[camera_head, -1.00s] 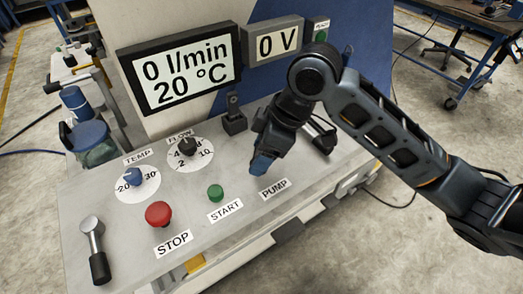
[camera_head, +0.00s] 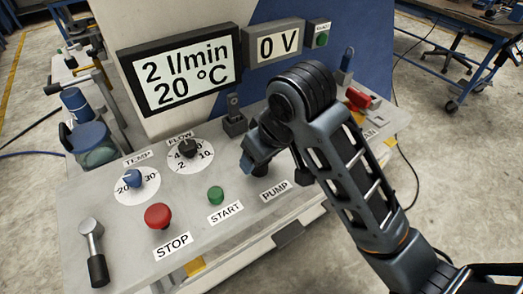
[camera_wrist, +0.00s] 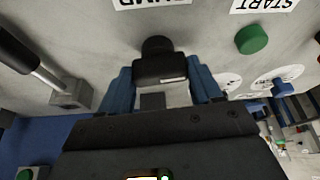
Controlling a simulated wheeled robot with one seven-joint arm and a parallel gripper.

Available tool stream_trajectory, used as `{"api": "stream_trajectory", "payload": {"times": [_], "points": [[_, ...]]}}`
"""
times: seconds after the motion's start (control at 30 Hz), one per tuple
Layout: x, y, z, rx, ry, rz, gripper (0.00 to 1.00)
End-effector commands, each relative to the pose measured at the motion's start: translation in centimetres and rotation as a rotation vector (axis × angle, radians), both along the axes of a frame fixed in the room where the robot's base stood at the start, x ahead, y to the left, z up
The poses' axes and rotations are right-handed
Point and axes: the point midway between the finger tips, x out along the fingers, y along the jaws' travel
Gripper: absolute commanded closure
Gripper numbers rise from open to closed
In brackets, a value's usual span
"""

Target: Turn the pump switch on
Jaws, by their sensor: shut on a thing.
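The pump switch, a black knob (camera_wrist: 157,46), sits behind the PUMP label (camera_head: 275,191) on the grey console. My gripper (camera_wrist: 160,82) is shut on it, with one blue fingertip on each side in the wrist view. In the head view my gripper (camera_head: 254,163) is low over the console, and my arm and fingers hide most of the switch. The black-framed display (camera_head: 180,75) reads 2 l/min and 20 °C.
The green START button (camera_head: 216,195) and red STOP button (camera_head: 158,215) lie left of my gripper. The FLOW dial (camera_head: 188,148), TEMP dial (camera_head: 134,178) and a black upright fixture (camera_head: 235,118) stand nearby. A red handle (camera_head: 358,98) is on the right.

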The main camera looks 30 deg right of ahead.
Motion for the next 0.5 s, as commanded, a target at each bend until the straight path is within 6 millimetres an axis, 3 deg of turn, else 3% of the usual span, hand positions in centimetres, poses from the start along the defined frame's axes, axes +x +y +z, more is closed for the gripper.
{"api": "stream_trajectory", "payload": {"times": [0.5], "points": [[-0.01,0.07,0.03,-0.002,0.002,-0.124,0.67]]}}
